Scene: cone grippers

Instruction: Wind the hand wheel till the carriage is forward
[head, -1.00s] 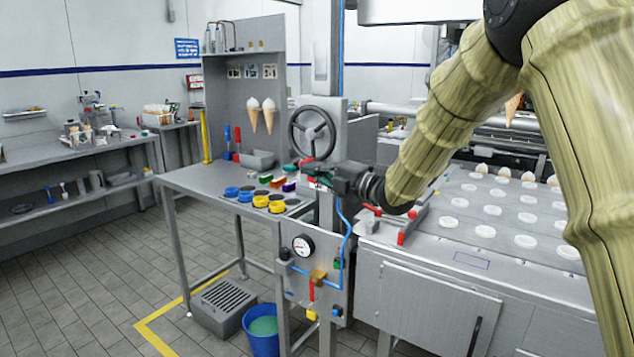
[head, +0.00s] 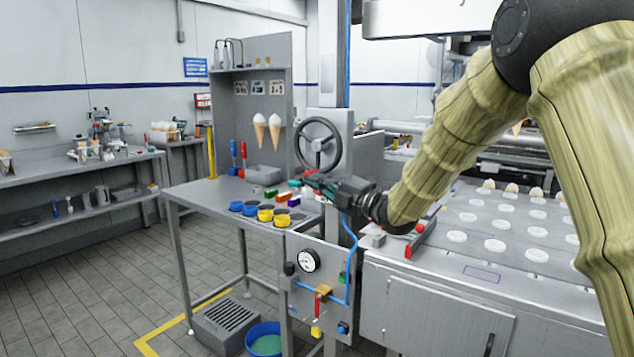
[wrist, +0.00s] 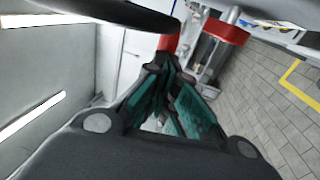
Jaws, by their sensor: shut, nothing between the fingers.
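The hand wheel (head: 338,147) has a black rim and spokes and stands upright on a grey housing. My gripper (head: 297,183) is at the wheel's lower edge, with teal finger pads. In the wrist view my gripper (wrist: 168,84) is shut with nothing between the fingers. A red piece (wrist: 168,42) is just beyond the fingertips, under a dark curved bar (wrist: 100,12) that looks like the wheel rim. I cannot tell whether the fingers touch the red piece. I cannot make out which part is the carriage.
A side table (head: 196,193) holds blue and yellow cups (head: 265,213) and coloured blocks. A panel with a gauge (head: 309,261) is below the wheel. A machine bed (head: 440,262) with white discs is at the right. A blue bucket (head: 265,328) stands on the floor.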

